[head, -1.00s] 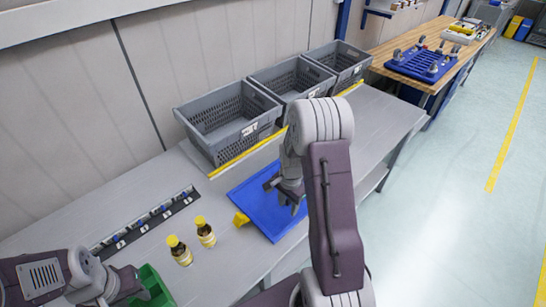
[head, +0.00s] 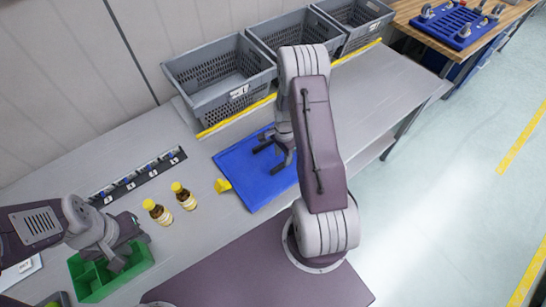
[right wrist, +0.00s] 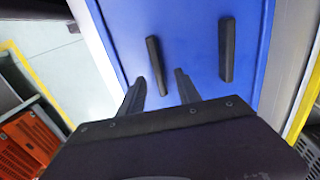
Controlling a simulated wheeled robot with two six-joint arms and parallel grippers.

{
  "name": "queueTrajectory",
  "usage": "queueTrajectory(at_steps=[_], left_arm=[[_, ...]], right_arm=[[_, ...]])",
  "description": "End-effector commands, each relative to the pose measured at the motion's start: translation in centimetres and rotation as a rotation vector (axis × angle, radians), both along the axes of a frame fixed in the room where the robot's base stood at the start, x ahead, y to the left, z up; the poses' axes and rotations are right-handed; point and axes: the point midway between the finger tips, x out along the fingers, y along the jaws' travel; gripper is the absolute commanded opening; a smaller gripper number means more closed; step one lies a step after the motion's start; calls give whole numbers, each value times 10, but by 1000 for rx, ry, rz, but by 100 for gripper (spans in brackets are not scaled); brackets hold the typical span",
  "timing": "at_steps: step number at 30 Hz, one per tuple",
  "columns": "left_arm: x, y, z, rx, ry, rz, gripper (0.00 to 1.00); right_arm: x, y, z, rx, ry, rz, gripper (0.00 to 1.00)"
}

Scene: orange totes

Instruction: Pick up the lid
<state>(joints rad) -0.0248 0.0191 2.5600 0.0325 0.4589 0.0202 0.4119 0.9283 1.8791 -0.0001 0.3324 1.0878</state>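A flat blue panel (head: 255,180) lies on the grey bench, the thing most like a lid here. It also fills much of the right wrist view (right wrist: 195,25). Two dark bars (right wrist: 157,65) show against its blue face; I cannot tell what they are. My right gripper (head: 268,156) is above the panel, its dark fingers apart with nothing between them. My arm hides the panel's right part. In the right wrist view the fingers (right wrist: 160,88) point at the panel; contact is unclear. My left gripper (head: 124,243) is over a green bin, its fingers apart.
The green bin (head: 85,277) stands at lower left. Two brown bottles with yellow caps (head: 158,213) stand beside a numbered strip (head: 140,177). A yellow piece (head: 222,185) is at the panel's left edge. Grey crates (head: 215,100) line the back. The bench's right end is clear.

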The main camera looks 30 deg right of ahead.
Motion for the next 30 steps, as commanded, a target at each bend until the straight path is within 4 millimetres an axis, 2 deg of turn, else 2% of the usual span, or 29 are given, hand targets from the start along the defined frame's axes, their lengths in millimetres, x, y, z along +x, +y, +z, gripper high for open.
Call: queueTrajectory(at_steps=[3, 7, 15, 16, 18, 20, 30], left_arm=[[0, 0, 16, 0, 0, 0, 36], [0, 0, 19, 0, 0, 0, 36], [0, 0, 19, 0, 0, 0, 36], [0, 0, 19, 0, 0, 0, 36], [0, 0, 19, 0, 0, 0, 36], [0, 0, 19, 0, 0, 0, 36], [0, 0, 19, 0, 0, 0, 36]], right_arm=[[-4, 2, -16, 2, 7, 0, 40], [-4, 2, -38, 2, 5, 1, 40], [-2, 1, -45, 1, 1, 1, 40], [-2, 1, -45, 1, 1, 1, 34], [-3, 1, -45, 1, 1, 1, 15], [-3, 1, -45, 1, 1, 1, 0], [-2, 1, -45, 1, 1, 1, 0]])
